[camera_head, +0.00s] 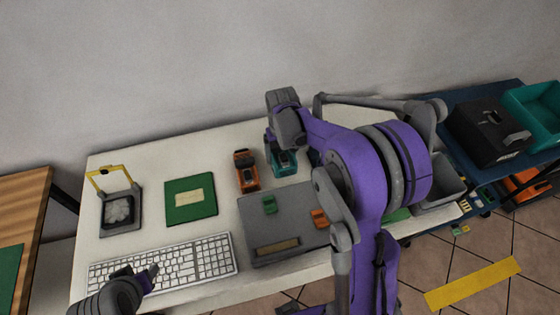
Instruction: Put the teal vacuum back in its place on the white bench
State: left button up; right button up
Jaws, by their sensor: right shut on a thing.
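The teal vacuum (284,163) is at the back middle of the white bench (130,158), just right of an orange tool. My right gripper (283,140) comes down on it from above and is shut on it, hiding its upper part. I cannot tell whether the vacuum touches the bench top. My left gripper (146,280) is low over the keyboard at the bench's front left, away from the vacuum. Its jaw opening is not clear.
An orange tool (246,171) stands close left of the vacuum. A grey laptop-like slab (275,228) with small green and orange pieces lies in front. A green board (190,199), a yellow-handled device (120,212) and a keyboard (200,258) fill the left.

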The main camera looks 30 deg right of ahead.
aim_at(281, 152)
jog(key=shift+w+f, duration=0.1)
jog(key=shift+f, duration=2.15)
jog(key=shift+f, duration=0.15)
jog(key=o, duration=1.5)
jog(key=shift+r, duration=0.55)
notch_tip(281, 152, up, 11)
jog(key=shift+r+p, duration=0.1)
jog(key=shift+p, duration=0.2)
jog(key=s+a+n+t, duration=0.1)
jog(key=s+a+t, duration=0.1)
jog(key=s, duration=0.4)
jog(key=s+a+r+n+t, duration=0.1)
jog(key=s+a+t, duration=0.1)
jog(key=s+a, duration=0.2)
jog(key=s+a+t, duration=0.1)
jog(key=s+a, duration=0.3)
jog(key=s, duration=0.4)
jog(key=shift+r+n+t, duration=0.15)
jog(key=shift+n+t, duration=0.25)
